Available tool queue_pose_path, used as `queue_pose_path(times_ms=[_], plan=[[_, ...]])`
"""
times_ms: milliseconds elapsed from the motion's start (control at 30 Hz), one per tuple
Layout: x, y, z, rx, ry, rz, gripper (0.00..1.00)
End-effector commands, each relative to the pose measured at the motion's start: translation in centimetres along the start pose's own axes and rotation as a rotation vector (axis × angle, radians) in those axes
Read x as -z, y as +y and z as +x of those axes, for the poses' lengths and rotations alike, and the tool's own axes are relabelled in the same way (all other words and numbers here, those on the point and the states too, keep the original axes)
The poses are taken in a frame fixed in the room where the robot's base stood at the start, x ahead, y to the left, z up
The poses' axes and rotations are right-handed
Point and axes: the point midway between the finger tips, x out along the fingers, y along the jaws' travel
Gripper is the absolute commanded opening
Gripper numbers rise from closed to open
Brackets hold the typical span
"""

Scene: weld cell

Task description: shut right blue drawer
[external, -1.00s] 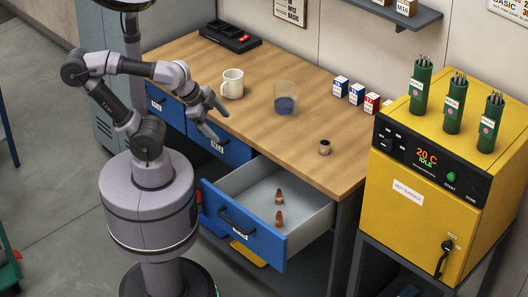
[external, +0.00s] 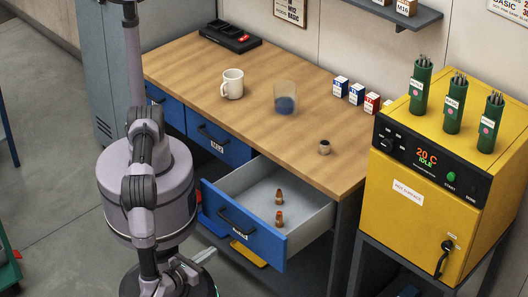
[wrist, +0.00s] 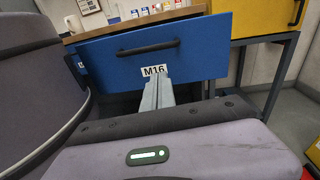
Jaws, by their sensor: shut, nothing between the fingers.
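The right blue drawer (external: 243,226) is pulled well out of the workbench. Its grey inside holds two small copper-coloured pieces (external: 279,207). In the wrist view its blue front (wrist: 205,50) fills the upper middle, with a black bar handle (wrist: 148,49) and a white M16 label (wrist: 154,71). My gripper (external: 207,252) is low beside my base, in front of and below the drawer front. In the wrist view my gripper (wrist: 157,82) is shut and empty, its tips over the drawer's lower edge near the label. I cannot tell whether they touch it.
The left (external: 165,104) and middle (external: 222,143) blue drawers are shut. A mug (external: 232,84), a clear cup (external: 285,98) and a small metal piece (external: 325,147) stand on the wooden top. A yellow oven (external: 430,180) stands right of the bench. Open floor lies to the left.

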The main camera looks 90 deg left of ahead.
Motion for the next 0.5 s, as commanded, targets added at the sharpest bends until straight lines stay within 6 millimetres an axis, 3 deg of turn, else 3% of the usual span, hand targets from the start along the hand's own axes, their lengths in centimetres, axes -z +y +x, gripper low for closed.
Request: queue_pose_path(times_ms=[167, 500], plan=[[1.7, 0.8, -0.3, 0.077, -0.06, 0.032, 0.0], [1.4, 0.3, 6.5, 0.07, -0.059, 0.034, 0.0]])
